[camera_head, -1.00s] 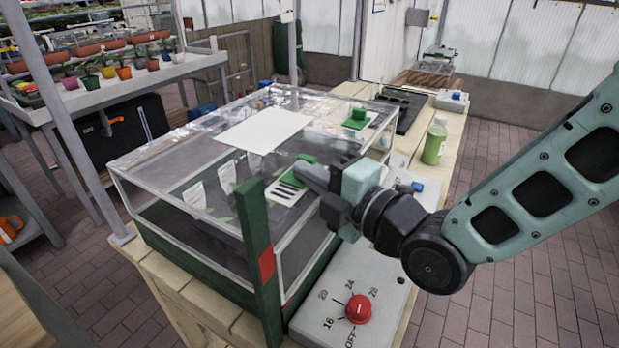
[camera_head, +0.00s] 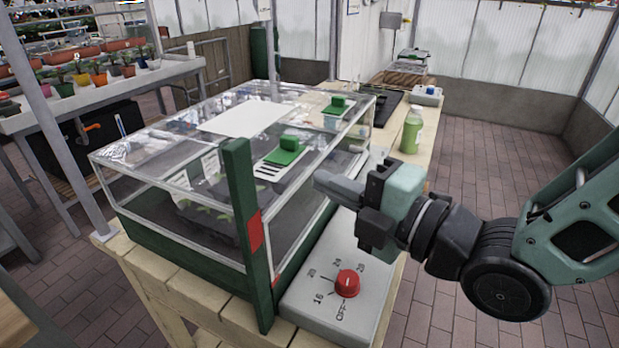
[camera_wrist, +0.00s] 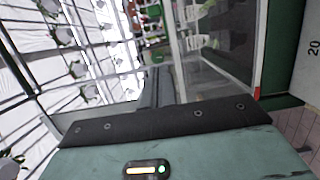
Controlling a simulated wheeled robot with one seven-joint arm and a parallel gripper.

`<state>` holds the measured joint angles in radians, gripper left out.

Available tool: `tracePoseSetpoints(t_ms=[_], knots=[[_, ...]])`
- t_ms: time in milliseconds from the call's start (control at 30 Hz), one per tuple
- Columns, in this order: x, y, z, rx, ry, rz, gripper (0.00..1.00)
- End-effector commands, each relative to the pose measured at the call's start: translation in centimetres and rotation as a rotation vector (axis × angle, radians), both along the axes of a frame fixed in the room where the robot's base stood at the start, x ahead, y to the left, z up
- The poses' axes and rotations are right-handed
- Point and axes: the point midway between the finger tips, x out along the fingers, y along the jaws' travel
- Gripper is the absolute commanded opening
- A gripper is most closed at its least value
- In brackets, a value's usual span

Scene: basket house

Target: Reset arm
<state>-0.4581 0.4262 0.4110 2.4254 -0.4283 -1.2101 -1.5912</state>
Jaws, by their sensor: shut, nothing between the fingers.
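My gripper (camera_head: 322,180) is at the right in the head view, at the end of my teal and black arm. Its fingers point left toward the clear propagator box and are shut with nothing between them. It hangs above the grey control box (camera_head: 312,308), near the box's right side. In the wrist view, the dark fingers (camera_wrist: 160,88) are close together, with the glass side of the propagator beyond them.
The propagator (camera_head: 150,215) stands on a wooden bench (camera_head: 150,285). Green vent sliders (camera_head: 285,152) and a white sheet (camera_head: 242,118) lie on its lid. The control box has a red dial (camera_head: 347,283). A green bottle (camera_head: 411,132) stands behind. Brick floor at right is clear.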

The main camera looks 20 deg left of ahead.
Motion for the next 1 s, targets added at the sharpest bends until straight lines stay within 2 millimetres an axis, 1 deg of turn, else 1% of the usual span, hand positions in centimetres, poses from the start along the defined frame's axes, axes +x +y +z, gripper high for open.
tracePoseSetpoints(t_ms=[133, 467, 567, 667, 767, 867, 900, 967, 1000], knots=[[-0.3, -0.8, 0.0, 0.000, -0.001, 0.001, 0.00], [-0.4, -0.9, 0.0, 0.000, 0.000, 0.001, 0.00], [-0.2, -1.0, 0.0, -0.017, 0.031, -0.010, 0.00], [0.3, -1.8, -0.4, -0.077, 0.140, -0.052, 0.00], [0.9, -3.5, -1.3, -0.166, 0.341, -0.146, 0.00], [1.2, -6.1, -2.3, -0.247, 0.587, -0.291, 0.00], [1.1, -7.4, -2.7, -0.273, 0.688, -0.358, 0.00], [0.7, -9.4, -3.2, -0.304, 0.838, -0.468, 0.00], [0.3, -10.8, -3.4, -0.320, 0.937, -0.545, 0.00]])
